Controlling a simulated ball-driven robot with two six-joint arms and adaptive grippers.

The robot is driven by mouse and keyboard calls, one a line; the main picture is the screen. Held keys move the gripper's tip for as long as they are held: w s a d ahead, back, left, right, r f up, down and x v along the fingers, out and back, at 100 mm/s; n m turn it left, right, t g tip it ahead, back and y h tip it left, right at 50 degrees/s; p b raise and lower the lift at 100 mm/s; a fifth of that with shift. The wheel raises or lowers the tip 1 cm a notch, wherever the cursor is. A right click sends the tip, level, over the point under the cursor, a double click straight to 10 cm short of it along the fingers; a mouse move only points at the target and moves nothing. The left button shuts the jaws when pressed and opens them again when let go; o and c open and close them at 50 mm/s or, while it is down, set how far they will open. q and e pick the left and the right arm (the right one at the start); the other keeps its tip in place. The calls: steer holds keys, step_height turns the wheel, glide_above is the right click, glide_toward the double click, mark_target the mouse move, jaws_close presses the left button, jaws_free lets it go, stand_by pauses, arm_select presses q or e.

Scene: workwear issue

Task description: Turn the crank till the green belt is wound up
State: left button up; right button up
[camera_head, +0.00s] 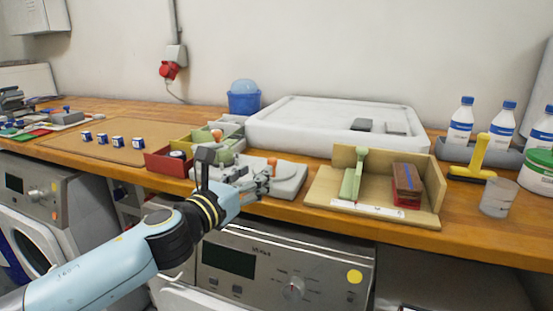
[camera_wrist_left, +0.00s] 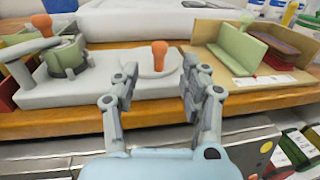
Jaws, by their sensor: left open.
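A light grey winding device (camera_wrist_left: 95,88) stands near the bench's front edge; its base also shows in the head view (camera_head: 290,182). On its left part, a grey-green round drum (camera_wrist_left: 66,58) sits under an arm with an orange knob (camera_wrist_left: 42,25). On its right part, a second orange knob (camera_wrist_left: 160,54) stands on a pale disc. I cannot tell clearly which green part is the belt. My left gripper (camera_head: 262,182) is open and empty in front of the device. In the left wrist view its fingers (camera_wrist_left: 158,78) frame the right knob, apparently without touching it. My right gripper is out of view.
A wooden tray (camera_head: 437,190) with a green upright piece (camera_head: 352,176) stands to the right. A red bin (camera_head: 165,164) and yellow-green bin (camera_head: 192,142) stand to the left. A white basin (camera_head: 330,112) is behind.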

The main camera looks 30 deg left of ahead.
mark_target(269, 164)
arm_select(q)
steer(key=w, duration=0.8)
steer(key=shift+w+a+p, duration=0.1)
steer(key=shift+a+p, duration=0.2)
steer(key=shift+p, duration=0.1)
steer(key=shift+c, duration=0.4)
jaws_close()
steer(key=shift+f, duration=0.1)
